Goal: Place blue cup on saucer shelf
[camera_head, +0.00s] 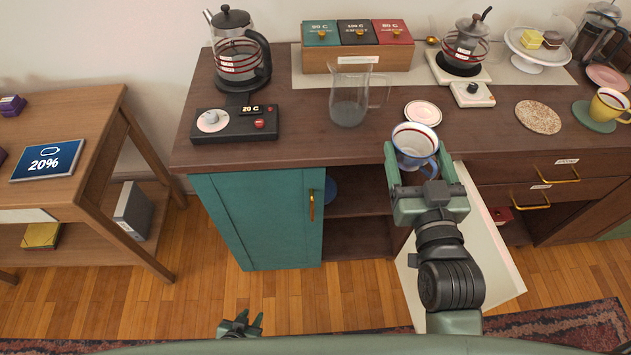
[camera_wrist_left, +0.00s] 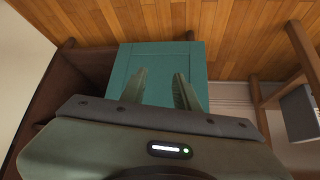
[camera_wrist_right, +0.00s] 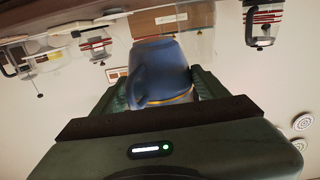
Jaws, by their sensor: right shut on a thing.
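The blue cup (camera_head: 414,148), with a whitish inside and a blue handle, is in my right gripper (camera_head: 420,168), held upright at the counter's front edge. Its blue side and handle fill the space between the fingers in the right wrist view (camera_wrist_right: 158,72). The open cabinet shelf (camera_head: 357,204) lies below the counter. A blue round thing, perhaps a saucer (camera_head: 331,188), shows partly there behind the teal door's edge. My left gripper (camera_head: 240,322) is low at the bottom of the head view; in the left wrist view its fingers (camera_wrist_left: 160,88) are apart and empty.
A teal door (camera_head: 255,215) stands left of the opening, and a pale open panel (camera_head: 492,262) juts out at right. A pink-white saucer (camera_head: 423,113) and glass jug (camera_head: 349,103) stand on the counter (camera_head: 300,130) behind the cup.

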